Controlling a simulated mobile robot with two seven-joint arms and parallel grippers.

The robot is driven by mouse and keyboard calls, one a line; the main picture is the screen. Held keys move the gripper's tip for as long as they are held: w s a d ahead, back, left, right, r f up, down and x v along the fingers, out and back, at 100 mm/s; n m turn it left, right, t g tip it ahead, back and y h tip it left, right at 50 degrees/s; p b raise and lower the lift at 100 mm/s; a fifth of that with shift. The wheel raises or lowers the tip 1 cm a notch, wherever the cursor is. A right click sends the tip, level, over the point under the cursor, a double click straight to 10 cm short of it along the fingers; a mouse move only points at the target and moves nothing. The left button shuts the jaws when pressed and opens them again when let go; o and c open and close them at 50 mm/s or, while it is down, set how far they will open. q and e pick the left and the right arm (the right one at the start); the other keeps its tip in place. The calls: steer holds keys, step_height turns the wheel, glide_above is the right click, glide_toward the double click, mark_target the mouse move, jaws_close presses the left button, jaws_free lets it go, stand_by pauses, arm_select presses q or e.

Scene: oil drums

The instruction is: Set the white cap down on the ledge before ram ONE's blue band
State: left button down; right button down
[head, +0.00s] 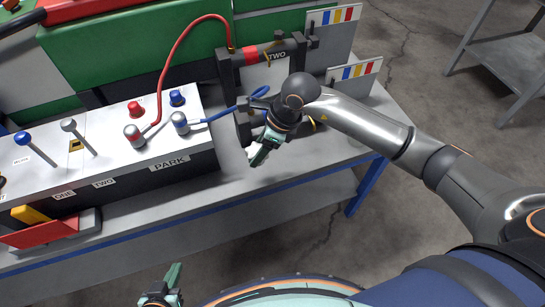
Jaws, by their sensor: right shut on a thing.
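My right gripper (258,155) reaches in over the bench, pointing down, just right of the PARK end of the control box. It is shut on a small white thing, which I take for the white cap (250,152); only a sliver shows beside the fingers. Ram ONE, its blue band and the ledge before it are not clearly seen; my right wrist and forearm cover the area below ram TWO (280,52). My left gripper (165,285) is low at the bottom edge, away from the bench, partly cut off; its jaw opening is unclear.
The control box (90,150) with levers and red and blue couplings fills the left bench. A red hose (168,58) arches to ram TWO; a blue hose (225,113) runs behind my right wrist. Striped cards (355,73) stand behind.

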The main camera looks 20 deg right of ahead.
steer(key=d+f, duration=0.1)
steer(key=f, duration=0.1)
steer(key=w+d+f, duration=0.1)
steer(key=d+f, duration=0.1)
steer(key=shift+w+d+f, duration=0.1)
steer(key=shift+d+f, duration=0.1)
steer(key=shift+f, duration=0.8)
steer(key=shift+d+f, duration=0.15)
steer(key=shift+f, duration=0.85)
steer(key=shift+f, duration=0.15)
steer(key=shift+c, duration=0.7)
jaws_free()
